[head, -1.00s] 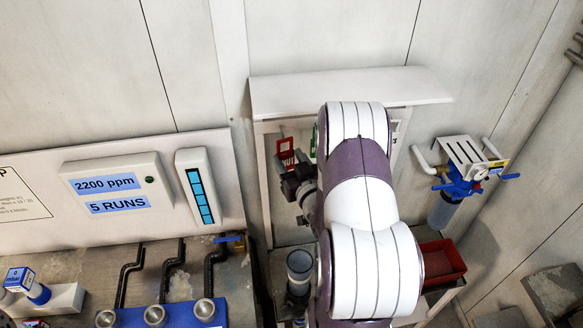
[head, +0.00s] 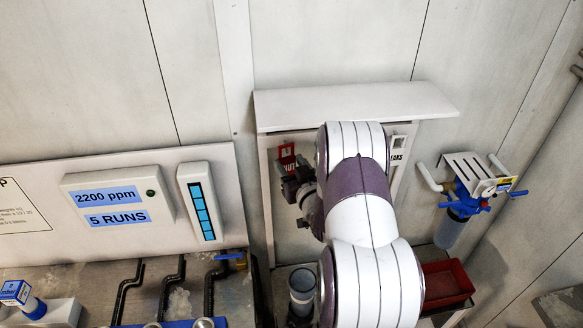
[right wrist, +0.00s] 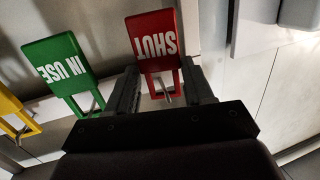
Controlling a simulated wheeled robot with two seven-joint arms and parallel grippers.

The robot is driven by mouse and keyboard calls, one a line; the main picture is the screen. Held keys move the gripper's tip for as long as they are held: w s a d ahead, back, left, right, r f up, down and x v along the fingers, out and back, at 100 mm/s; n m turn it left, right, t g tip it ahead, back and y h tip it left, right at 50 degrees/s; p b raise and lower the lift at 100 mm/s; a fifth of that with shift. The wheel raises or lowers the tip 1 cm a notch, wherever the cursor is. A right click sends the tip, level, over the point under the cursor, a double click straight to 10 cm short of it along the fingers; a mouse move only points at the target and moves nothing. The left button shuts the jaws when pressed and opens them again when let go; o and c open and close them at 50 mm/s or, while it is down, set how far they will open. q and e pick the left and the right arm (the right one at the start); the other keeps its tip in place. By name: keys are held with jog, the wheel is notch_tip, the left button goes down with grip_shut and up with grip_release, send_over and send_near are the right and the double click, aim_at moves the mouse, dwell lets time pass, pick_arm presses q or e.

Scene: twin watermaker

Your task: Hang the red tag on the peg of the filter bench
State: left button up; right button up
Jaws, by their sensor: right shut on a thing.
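The red tag (right wrist: 154,42), lettered SHUT, is between the fingers of my right gripper (right wrist: 160,88) in the right wrist view. The gripper is shut on the tag's narrower open-frame end, where a short metal peg shows in the opening. I cannot tell whether the tag bears on that peg. In the head view the red tag (head: 287,156) shows at the left under the white shelf, just above my right gripper (head: 292,186). My right arm hides the middle of the panel there. My left gripper is not in view. I cannot make out which peg is the filter bench's.
A green IN USE tag (right wrist: 60,70) hangs close beside the red one, with a yellow tag (right wrist: 10,108) beyond it. The shelf (head: 350,104) overhangs the panel. A red bin (head: 445,283) and blue filter unit (head: 466,205) stand right; a grey cup (head: 302,288) is below.

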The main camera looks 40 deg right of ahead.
dwell(0.3)
jog(key=o, duration=1.4)
